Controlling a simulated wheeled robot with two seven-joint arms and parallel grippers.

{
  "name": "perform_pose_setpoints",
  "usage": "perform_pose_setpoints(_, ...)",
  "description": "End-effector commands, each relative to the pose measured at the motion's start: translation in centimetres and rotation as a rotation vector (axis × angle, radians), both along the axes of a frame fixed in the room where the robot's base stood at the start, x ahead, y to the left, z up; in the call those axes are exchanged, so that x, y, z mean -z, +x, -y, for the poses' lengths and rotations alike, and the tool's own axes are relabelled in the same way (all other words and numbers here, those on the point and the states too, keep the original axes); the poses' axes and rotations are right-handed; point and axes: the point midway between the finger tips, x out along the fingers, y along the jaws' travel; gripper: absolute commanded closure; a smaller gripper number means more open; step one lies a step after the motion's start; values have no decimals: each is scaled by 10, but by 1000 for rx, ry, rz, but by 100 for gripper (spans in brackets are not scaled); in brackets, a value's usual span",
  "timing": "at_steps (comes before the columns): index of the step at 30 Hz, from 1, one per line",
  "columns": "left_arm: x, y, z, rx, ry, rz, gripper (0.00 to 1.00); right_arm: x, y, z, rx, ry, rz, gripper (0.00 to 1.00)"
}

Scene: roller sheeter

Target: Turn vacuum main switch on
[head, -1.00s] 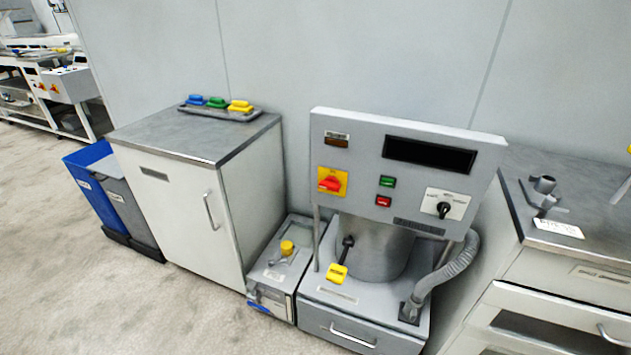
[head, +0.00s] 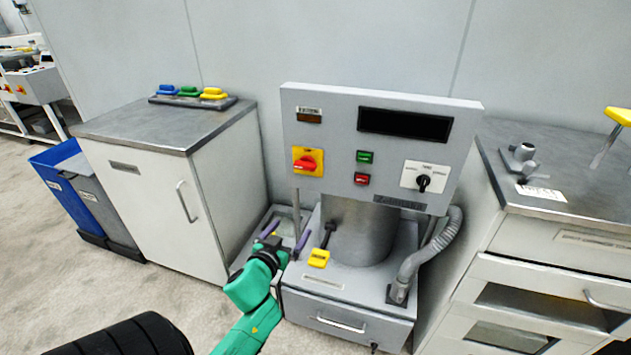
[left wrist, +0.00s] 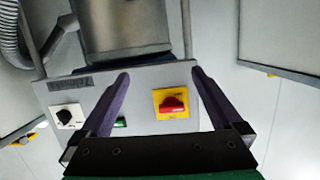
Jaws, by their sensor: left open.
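The main switch (head: 307,160) is a red rotary handle on a yellow plate, at the left of the machine's grey control panel (head: 335,115). Its handle looks roughly sideways. My left gripper (head: 285,232) is open and empty, below and in front of the panel, apart from the switch. In the left wrist view the panel appears upside down. There the switch (left wrist: 172,104) shows between the two purple fingers of my left gripper (left wrist: 160,76), nearer the right finger. My right gripper is out of view.
The panel also has a green button (head: 365,157), a red button (head: 361,179) and a black selector (head: 424,183). Cabinets stand left (head: 150,165) and right (head: 560,250).

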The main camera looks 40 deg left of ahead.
Motion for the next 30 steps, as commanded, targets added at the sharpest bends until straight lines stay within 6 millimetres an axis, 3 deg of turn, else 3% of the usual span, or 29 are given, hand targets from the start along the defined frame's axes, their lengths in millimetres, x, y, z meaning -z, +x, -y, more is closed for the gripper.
perform_pose_setpoints(1,-40,-1,-2,-10,18,93,0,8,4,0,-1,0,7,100)
perform_pose_setpoints(3,-85,-5,-3,-20,32,185,0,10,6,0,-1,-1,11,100)
perform_pose_setpoints(6,-112,-6,-3,-21,41,239,0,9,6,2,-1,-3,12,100)
perform_pose_setpoints(11,-116,18,-10,-20,43,243,0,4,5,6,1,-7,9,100)
perform_pose_setpoints(21,-115,102,-40,-22,42,242,0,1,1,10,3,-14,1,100)
perform_pose_setpoints(25,-113,122,-47,-21,40,240,0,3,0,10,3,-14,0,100)
perform_pose_setpoints(30,-113,130,-50,-21,38,239,0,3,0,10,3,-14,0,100)
